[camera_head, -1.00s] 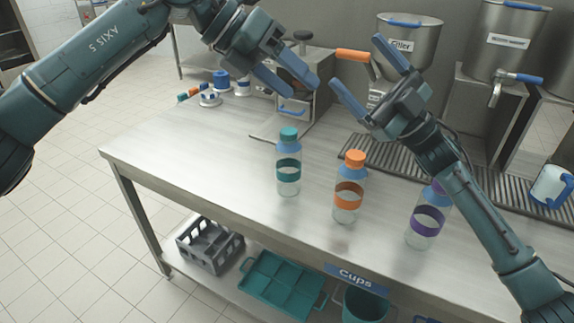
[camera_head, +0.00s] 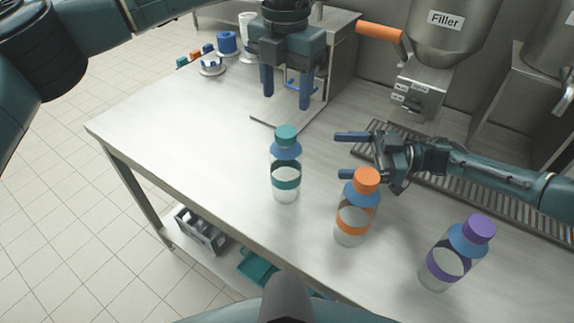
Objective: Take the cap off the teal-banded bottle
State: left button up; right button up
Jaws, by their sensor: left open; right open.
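The teal-banded bottle (camera_head: 286,170) stands upright on the steel table, with its teal cap (camera_head: 287,133) on. My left gripper (camera_head: 286,100) is open and empty, pointing down above and behind the bottle, apart from the cap in the picture. My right gripper (camera_head: 350,155) is open and empty, with its fingers pointing left toward the bottle from the right. There is a gap between its fingertips and the bottle.
An orange-banded bottle (camera_head: 352,222) stands close below my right gripper, and a purple-banded bottle (camera_head: 443,269) stands further right. The filler (camera_head: 440,50) with its orange handle (camera_head: 379,31) and a drain grate (camera_head: 500,197) are behind.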

aim_at(285, 154)
pick_arm(q)
jog(key=shift+s, duration=0.1)
pick_arm(e)
jog(key=a, duration=1.3)
jog(key=shift+w, duration=0.15)
jog(key=shift+c, duration=0.4)
